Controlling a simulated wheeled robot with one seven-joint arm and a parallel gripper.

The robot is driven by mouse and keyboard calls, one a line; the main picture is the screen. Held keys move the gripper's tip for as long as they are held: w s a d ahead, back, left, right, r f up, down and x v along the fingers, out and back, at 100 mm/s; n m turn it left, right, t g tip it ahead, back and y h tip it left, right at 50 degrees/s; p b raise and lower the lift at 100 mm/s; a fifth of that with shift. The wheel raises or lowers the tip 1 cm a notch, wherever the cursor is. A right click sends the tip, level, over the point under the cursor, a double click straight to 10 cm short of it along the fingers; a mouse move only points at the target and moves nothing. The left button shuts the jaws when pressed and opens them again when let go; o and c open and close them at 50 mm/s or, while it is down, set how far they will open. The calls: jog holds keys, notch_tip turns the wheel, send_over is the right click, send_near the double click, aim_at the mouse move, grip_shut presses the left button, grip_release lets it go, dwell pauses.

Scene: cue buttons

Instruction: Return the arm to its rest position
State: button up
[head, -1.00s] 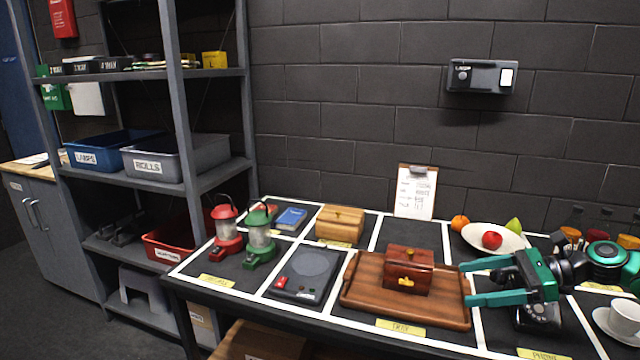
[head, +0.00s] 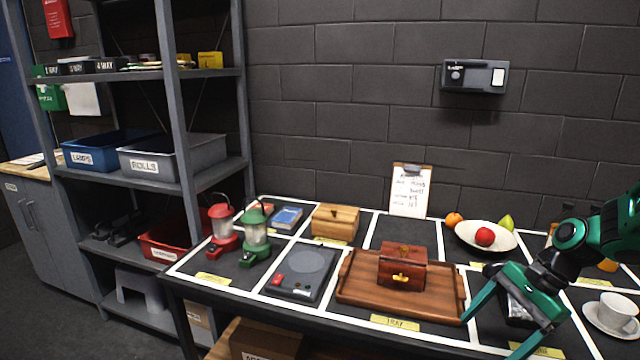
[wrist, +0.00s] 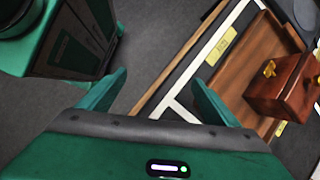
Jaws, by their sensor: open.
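My gripper (head: 503,322) is green and dark, at the right of the head view. Its two fingers are spread apart and point down and left, with nothing between them. It hangs over the right part of the table, in front of the dark telephone (head: 517,308), which it partly hides. In the wrist view my gripper (wrist: 158,95) is open above the table's front edge and the floor. The wooden tray (head: 360,292) with a reddish-brown box (head: 402,268) on it lies left of the gripper, apart from it.
A fruit plate (head: 467,240) stands behind the gripper, and a white cup (head: 617,310) on a saucer to its right. Two lanterns, red (head: 222,232) and green (head: 255,240), stand at the table's left. A grey shelf (head: 180,130) is farther left. The air above the table's middle is clear.

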jog(key=s+d+r+n+h, duration=0.2)
jog(key=s+d+r+n, duration=0.1)
jog(key=s, duration=0.7)
jog(key=s+d+r+n+h, duration=0.2)
jog(key=s+r+n, duration=0.3)
jog(key=s, duration=0.4)
jog(key=shift+s+d+h, duration=0.35)
jog(key=shift+d+h, duration=0.05)
jog(key=shift+h, duration=0.3)
jog(key=shift+w+f, duration=0.25)
jog(key=shift+w, duration=0.35)
